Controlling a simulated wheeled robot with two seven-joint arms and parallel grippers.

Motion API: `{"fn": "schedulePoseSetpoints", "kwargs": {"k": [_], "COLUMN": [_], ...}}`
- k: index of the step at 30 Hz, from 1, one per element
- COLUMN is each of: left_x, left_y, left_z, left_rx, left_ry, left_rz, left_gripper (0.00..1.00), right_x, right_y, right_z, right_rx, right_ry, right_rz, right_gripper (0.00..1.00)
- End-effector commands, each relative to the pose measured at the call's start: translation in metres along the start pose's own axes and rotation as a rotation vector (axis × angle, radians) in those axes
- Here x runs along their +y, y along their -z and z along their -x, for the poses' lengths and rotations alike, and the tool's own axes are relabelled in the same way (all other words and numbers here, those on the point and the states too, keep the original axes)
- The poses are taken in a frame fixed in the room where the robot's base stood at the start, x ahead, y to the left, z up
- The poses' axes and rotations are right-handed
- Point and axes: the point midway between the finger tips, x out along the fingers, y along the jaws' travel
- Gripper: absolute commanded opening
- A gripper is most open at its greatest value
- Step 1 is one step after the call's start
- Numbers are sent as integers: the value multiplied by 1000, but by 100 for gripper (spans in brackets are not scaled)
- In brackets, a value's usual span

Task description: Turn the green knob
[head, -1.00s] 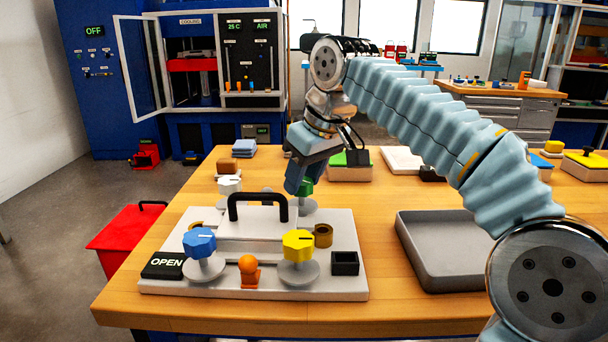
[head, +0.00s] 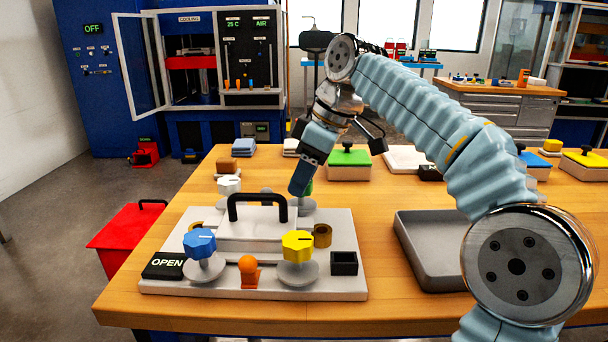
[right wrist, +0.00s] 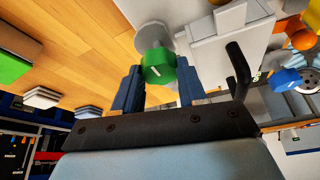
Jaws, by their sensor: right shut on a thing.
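The green knob (right wrist: 158,66) stands on a pale round base at the back right of the white panel (head: 208,285). In the head view only a sliver of the knob (head: 309,187) shows, behind my right gripper (head: 299,190). In the right wrist view the knob sits between the two blue fingers of my right gripper (right wrist: 158,88), which is shut on it. My left gripper is not in view.
The panel also carries a black handle (head: 258,198), a blue knob (head: 200,242), a yellow knob (head: 298,245), a white knob (head: 229,185) and an orange piece (head: 248,270). A grey tray (head: 430,265) lies to the right.

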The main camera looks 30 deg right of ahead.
Motion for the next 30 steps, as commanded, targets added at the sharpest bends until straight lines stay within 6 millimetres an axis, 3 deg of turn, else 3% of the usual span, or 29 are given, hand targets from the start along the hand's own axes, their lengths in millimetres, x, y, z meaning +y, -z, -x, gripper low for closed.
{"fn": "schedulePoseSetpoints", "kwargs": {"k": [14, 15, 19, 30], "left_x": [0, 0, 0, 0], "left_y": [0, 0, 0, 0], "left_z": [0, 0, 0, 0], "left_rx": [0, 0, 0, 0], "left_ry": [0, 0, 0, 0], "left_rz": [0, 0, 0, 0], "left_gripper": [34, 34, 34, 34], "right_x": [0, 0, 0, 1], "right_y": [0, 0, 0, 1], "right_z": [1, 1, 1, 6], "right_rx": [3, 3, 2, 2], "right_ry": [5, 5, 5, 5], "right_rz": [18, 18, 18, 17], "right_gripper": [11, 44, 64, 67]}}
